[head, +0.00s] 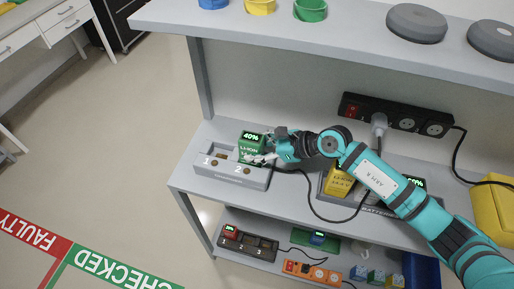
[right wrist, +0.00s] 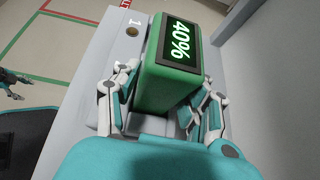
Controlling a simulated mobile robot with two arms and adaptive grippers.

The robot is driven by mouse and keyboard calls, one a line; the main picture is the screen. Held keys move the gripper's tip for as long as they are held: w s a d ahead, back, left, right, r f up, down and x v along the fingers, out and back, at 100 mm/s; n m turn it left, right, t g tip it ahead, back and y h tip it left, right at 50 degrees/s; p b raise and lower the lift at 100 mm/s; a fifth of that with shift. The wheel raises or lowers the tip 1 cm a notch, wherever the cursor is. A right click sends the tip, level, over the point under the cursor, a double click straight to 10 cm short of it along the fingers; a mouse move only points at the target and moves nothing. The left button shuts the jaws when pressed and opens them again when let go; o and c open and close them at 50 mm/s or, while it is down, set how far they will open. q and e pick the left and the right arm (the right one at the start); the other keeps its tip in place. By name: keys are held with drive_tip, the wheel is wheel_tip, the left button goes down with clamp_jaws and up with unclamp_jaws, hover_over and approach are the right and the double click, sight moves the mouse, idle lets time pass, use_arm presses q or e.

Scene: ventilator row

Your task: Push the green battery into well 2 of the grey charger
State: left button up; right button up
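The green battery (head: 252,146), with a lit 40% display, stands roughly upright at the well 2 end of the grey charger (head: 231,181). Its lower end is hidden, so I cannot tell how deep it sits in the well. Well 1, at the charger's left, is empty. My right gripper (head: 268,152) reaches in from the right. In the right wrist view its fingers (right wrist: 168,105) lie close against both sides of the battery (right wrist: 168,82), shut on it. At that view's left edge, part of what looks like my left gripper (right wrist: 12,84) shows small and dark.
A yellow battery (head: 339,180) stands in a holder right of the charger, partly behind my arm. A power strip (head: 396,116) is on the back panel, with a cable hanging down. The upper shelf (head: 330,38) overhangs. A lower shelf holds another charger (head: 247,243) and small batteries.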

drive_tip(key=o, duration=0.4)
drive_tip(key=shift+o, duration=0.3)
drive_tip(key=shift+f, duration=0.1)
drive_tip(key=v, duration=1.2)
drive_tip(key=shift+s, duration=0.1)
